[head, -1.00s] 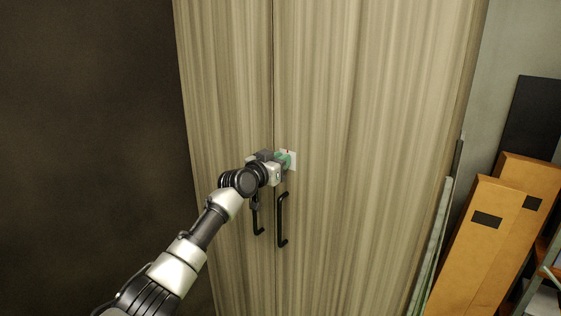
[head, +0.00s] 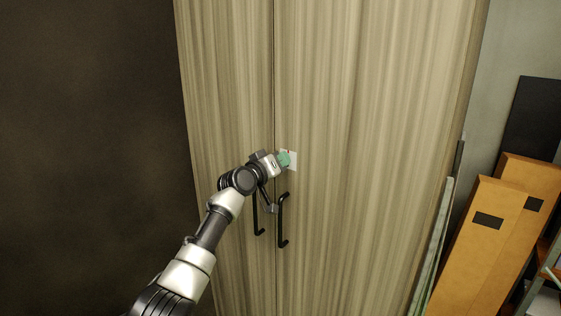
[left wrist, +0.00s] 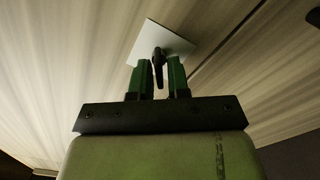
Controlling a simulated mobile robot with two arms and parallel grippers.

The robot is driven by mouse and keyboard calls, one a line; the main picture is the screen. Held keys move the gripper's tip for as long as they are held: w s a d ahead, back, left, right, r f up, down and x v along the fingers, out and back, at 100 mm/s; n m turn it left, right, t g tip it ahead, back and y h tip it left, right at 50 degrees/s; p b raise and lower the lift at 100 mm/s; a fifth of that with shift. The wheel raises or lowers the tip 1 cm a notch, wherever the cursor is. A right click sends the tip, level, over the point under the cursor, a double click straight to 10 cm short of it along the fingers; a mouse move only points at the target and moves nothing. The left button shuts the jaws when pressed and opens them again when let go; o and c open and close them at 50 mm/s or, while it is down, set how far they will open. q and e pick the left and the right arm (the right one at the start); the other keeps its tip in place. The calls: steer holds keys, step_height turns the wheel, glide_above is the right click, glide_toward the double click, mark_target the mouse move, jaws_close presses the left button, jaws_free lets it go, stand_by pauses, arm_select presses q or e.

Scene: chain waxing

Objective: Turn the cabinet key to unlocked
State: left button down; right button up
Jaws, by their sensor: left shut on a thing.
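The cabinet key (left wrist: 158,72) is a small dark piece standing on a pale square lock plate (left wrist: 146,42) in the left wrist view. My left gripper (left wrist: 160,64) has its two green fingers on either side of the key and is shut on it. In the head view the left gripper (head: 284,158) is at the lock plate (head: 293,164) on the right door and hides the key. A small reddish mark shows at the plate's top edge. The wood-grained cabinet (head: 380,110) has both doors closed. My right gripper is not in view.
Two black door handles, the left (head: 258,216) and the right (head: 283,222), hang just below the lock, close to my left wrist. Orange-brown boxes (head: 480,240) and leaning panels stand right of the cabinet. A dark wall is on the left.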

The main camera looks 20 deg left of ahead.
arm_select(q)
steer(key=n+p, duration=0.1)
steer(key=n, duration=0.4)
steer(key=shift+a+f+n, duration=0.1)
steer(key=shift+n, duration=0.2)
steer(key=n+p, duration=0.1)
steer(key=n, duration=0.2)
steer(key=shift+f+p, duration=0.1)
steer(key=shift+p, duration=0.3)
steer(key=shift+a+f+n+p, duration=0.15)
steer(key=shift+n+p, duration=0.25)
steer(key=shift+n, duration=0.8)
steer(key=c, duration=1.3)
jaws_free()
steer(key=shift+b+v, duration=1.1)
steer(key=shift+v, duration=4.3)
